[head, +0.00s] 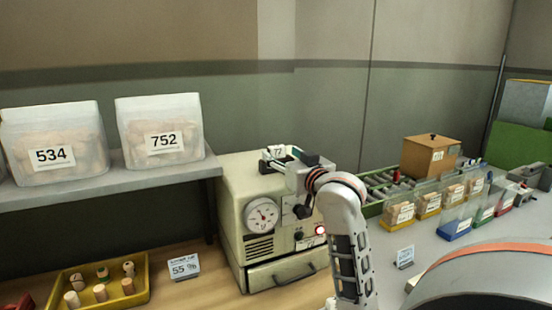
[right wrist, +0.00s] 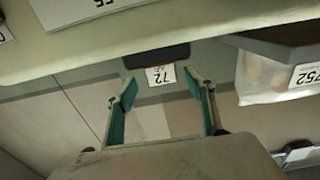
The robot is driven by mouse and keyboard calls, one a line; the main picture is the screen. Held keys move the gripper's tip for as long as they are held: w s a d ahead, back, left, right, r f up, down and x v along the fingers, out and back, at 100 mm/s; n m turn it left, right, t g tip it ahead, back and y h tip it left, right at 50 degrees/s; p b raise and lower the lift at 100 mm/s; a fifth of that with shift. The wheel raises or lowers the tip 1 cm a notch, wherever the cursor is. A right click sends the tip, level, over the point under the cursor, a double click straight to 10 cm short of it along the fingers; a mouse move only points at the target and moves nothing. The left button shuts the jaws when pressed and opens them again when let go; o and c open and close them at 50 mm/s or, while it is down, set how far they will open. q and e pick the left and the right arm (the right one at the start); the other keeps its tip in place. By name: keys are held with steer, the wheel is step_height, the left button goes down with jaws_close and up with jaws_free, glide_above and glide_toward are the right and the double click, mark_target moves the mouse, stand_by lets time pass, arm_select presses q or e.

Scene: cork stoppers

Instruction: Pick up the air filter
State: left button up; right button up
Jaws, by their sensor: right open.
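No part is clearly marked as an air filter. A dark block with a white card reading 72 (right wrist: 160,75) shows in the right wrist view, just beyond and between my fingertips. The card (head: 278,151) also shows in the head view, at the top of a cream machine (head: 232,190) with a round dial. My right gripper (head: 282,156) is over the top of this machine, partly hiding it. In the right wrist view its teal-padded fingers (right wrist: 170,92) are spread apart, with nothing held between them. My left gripper is not in view.
A shelf (head: 110,186) at left carries bags of corks marked 534 (head: 52,135) and 752 (head: 160,148). Below are a yellow tray (head: 143,292) of stoppers and a 55 % card (head: 184,267). At right are a brown box (head: 430,155) and several small bins (head: 400,215).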

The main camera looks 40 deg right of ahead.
mark_target(278, 153)
steer(key=x, duration=0.4)
steer(key=shift+w+a+f, duration=0.1)
steer(key=shift+f, duration=0.05)
steer(key=c, duration=1.2)
step_height(278, 153, up, 20)
steer(key=shift+r, duration=0.1)
